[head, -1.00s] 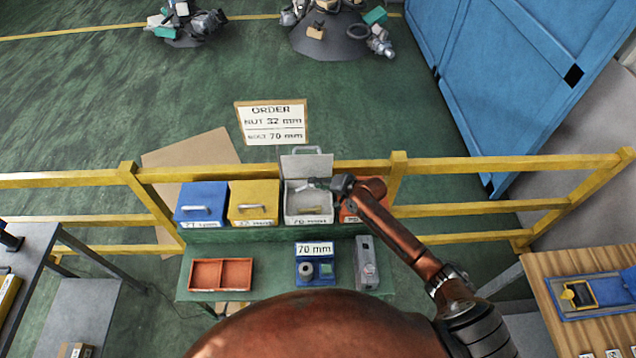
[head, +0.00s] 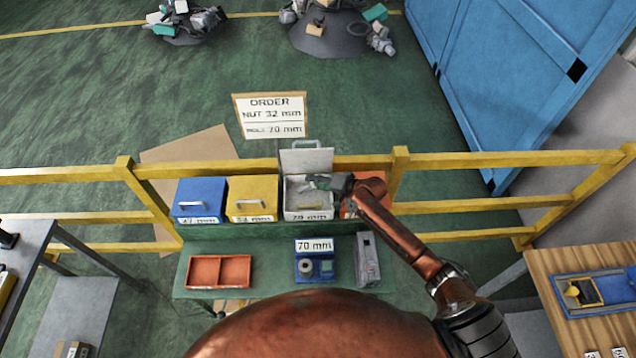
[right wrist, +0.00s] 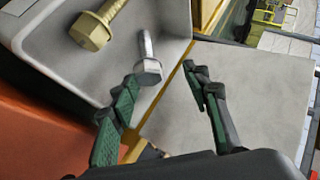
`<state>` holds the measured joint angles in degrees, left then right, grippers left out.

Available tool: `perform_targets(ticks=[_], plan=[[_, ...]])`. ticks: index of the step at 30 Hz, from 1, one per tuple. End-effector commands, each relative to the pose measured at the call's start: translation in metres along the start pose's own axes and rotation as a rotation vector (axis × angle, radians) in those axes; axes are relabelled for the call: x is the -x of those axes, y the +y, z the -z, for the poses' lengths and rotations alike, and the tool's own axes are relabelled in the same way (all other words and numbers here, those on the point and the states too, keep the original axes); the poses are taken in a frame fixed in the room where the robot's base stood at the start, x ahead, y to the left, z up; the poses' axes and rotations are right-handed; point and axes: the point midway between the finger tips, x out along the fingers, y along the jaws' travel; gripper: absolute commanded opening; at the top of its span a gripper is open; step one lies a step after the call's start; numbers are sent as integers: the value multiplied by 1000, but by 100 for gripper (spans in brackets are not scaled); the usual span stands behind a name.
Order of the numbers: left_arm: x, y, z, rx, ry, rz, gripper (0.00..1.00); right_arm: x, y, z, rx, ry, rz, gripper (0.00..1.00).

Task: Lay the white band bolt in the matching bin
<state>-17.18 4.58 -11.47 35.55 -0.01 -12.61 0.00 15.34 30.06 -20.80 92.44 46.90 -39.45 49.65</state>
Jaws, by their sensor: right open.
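The grey bin (head: 308,215) labelled 70 mm stands with its lid (head: 306,160) up. My right gripper (head: 318,183) is over this bin; in the right wrist view its green-padded fingers (right wrist: 161,75) are spread apart with nothing held between them. A silvery bolt (right wrist: 149,68) with a hex head is just beyond the left finger, apparently inside the bin. I cannot make out a white band on it. A brass-coloured bolt (right wrist: 98,28) lies in the same bin. My left gripper is out of view.
Blue (head: 199,190) and yellow (head: 252,187) bins with shut lids stand to the left, and an orange bin (head: 375,184) to the right, partly behind my arm. In front are an orange tray (head: 219,285), a 70 mm sign (head: 314,246) and a grey device (head: 367,262).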

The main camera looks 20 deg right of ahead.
Motion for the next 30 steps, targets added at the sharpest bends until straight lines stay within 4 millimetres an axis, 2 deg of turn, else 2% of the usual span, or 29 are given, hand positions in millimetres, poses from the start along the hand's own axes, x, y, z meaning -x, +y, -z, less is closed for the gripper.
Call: perform_targets(ticks=[7, 11, 24, 30], plan=[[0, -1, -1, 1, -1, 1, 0, 1, 1, -1, -1, -1, -1, 43], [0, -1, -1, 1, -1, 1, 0, 11, 1, 0, 0, 0, -1, 43], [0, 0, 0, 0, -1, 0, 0, 96, 1, 0, 2, 0, -2, 43], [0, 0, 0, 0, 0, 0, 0, 117, 1, 0, 0, 0, -2, 43]])
